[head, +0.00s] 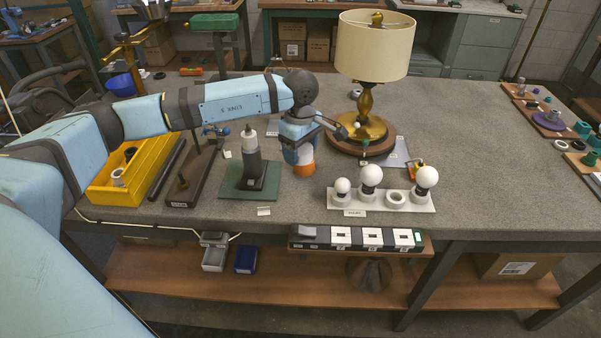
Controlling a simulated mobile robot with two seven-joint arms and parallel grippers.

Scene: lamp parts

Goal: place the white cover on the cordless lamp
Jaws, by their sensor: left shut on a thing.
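The lamp (367,104) has a brass stem and a round brass and wood base, and stands upright on the grey table. The cream-white cover (375,47) sits upright around its top, with a brass finial above it. My left gripper (341,130) reaches in from the left, low beside the lamp's stem and below the cover. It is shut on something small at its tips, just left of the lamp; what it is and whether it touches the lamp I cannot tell. My right gripper is not in view.
A white board (409,203) with several round bulbs stands in front of the lamp. The table right of the lamp is mostly clear.

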